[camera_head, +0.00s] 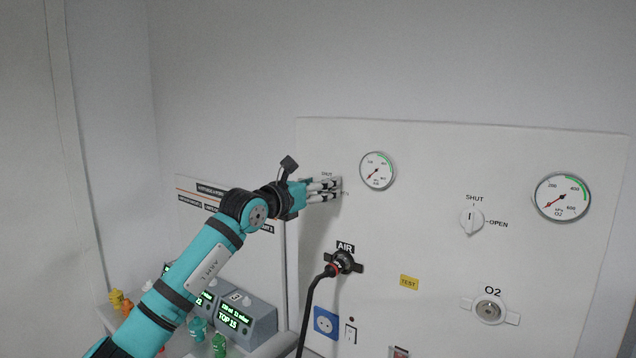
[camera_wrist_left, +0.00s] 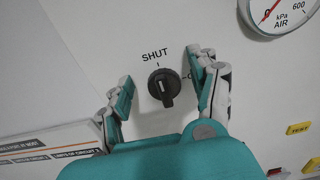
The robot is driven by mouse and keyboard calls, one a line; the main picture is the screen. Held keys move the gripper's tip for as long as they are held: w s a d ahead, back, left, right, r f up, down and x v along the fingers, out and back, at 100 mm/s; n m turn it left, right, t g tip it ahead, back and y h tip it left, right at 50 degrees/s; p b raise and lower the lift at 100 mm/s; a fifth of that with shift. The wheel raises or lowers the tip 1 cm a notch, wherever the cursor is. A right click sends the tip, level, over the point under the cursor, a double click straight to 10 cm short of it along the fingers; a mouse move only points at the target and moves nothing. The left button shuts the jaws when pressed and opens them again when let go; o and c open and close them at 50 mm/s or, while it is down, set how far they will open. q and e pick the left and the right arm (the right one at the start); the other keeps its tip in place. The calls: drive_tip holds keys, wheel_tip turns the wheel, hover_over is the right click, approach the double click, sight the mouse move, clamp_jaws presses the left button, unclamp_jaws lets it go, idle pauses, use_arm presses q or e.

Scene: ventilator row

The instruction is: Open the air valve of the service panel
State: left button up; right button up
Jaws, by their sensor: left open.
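The air valve is a black knob (camera_wrist_left: 164,88) on the white service panel (camera_head: 420,220). In the left wrist view its grip bar stands roughly upright, in line with the SHUT label (camera_wrist_left: 155,56) above it. The OPEN label to its right is mostly hidden by a finger. My left gripper (camera_head: 333,190) is open at the panel, with one finger on each side of the knob and visible gaps between. In the head view the gripper hides the knob. The AIR gauge (camera_head: 377,171) has its red needle at the low end. My right gripper is not in view.
The O2 knob (camera_head: 471,220) and O2 gauge (camera_head: 562,197) are further right. A black hose is plugged into the AIR outlet (camera_head: 342,261) below my gripper. Monitors (camera_head: 236,312) and small coloured items (camera_head: 121,301) stand at lower left.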

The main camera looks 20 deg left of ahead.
use_arm(q)
drive_tip(key=c, duration=1.2)
drive_tip(key=m+b, duration=0.2)
drive_tip(key=m, duration=0.2)
drive_tip(key=d+m+b, duration=0.1)
drive_tip(key=m+b, duration=0.2)
drive_tip(key=m, duration=0.1)
drive_tip(key=f+m+b, duration=0.1)
drive_tip(key=m+b, duration=0.1)
drive_tip(key=m, duration=0.2)
drive_tip(key=shift+s+d+m, duration=0.2)
drive_tip(key=shift+s+m, duration=0.15)
drive_tip(key=shift+m, duration=0.05)
drive_tip(key=shift+d+f+m+b, duration=0.15)
drive_tip(key=shift+m+b, duration=0.55)
drive_tip(key=shift+m, duration=1.9)
